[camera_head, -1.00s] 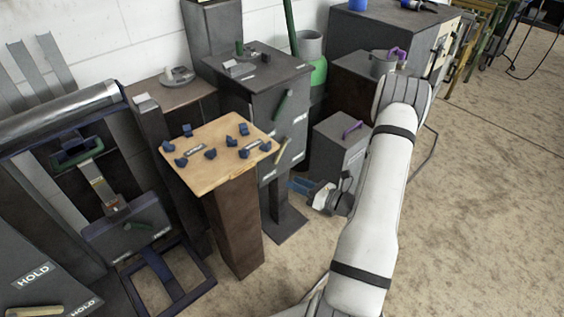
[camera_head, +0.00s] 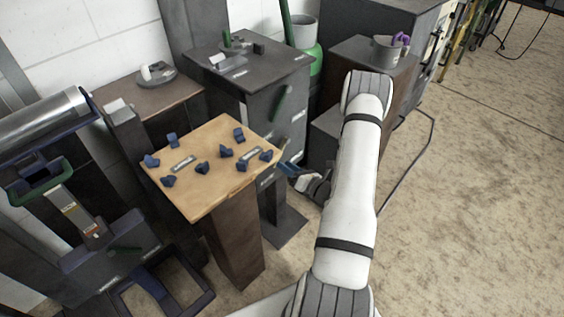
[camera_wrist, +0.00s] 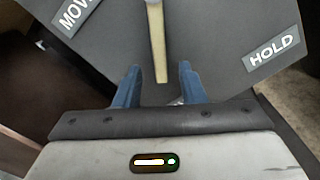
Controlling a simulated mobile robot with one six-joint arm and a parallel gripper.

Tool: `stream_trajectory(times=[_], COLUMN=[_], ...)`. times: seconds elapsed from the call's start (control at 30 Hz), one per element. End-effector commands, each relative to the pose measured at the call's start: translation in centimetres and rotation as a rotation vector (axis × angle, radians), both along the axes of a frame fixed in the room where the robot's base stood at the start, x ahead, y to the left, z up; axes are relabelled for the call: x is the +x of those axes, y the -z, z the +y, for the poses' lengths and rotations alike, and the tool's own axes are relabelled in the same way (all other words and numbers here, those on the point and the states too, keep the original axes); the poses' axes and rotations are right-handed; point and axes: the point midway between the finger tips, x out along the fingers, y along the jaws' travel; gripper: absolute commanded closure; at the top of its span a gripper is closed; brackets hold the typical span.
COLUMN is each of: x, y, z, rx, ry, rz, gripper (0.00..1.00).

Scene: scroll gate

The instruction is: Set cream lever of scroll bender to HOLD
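The cream lever (camera_wrist: 158,45) shows in the wrist view on a dark grey panel (camera_wrist: 205,40). It runs down the picture between a label beginning "MOV" (camera_wrist: 76,12) at upper left and the HOLD label (camera_wrist: 272,52) at right; it points at neither. My gripper (camera_wrist: 160,82) is open, its blue fingers apart on either side of the lever's free end. I cannot tell whether they touch it. In the head view my gripper (camera_head: 290,170) is beside the dark cabinet (camera_head: 255,88) with a green lever (camera_head: 281,103); the cream lever is hardly visible there.
A wooden-topped stand (camera_head: 212,200) with several blue pieces is close left of my gripper. A roller machine (camera_head: 45,118) stands at far left. A grey pot with a purple handle (camera_head: 388,48) stands on a block behind my arm. Open floor (camera_head: 470,200) lies right.

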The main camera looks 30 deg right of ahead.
Motion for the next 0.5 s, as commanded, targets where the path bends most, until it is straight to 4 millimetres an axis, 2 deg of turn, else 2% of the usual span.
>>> stream_trajectory(times=[0.2, 0.5], x=[2.5, 3.0], y=[0.0, -0.1], z=[0.8, 0.9], rx=[0.000, 0.000], ry=[0.001, 0.006], rz=[-0.002, -0.001], gripper=[0.64, 0.64])
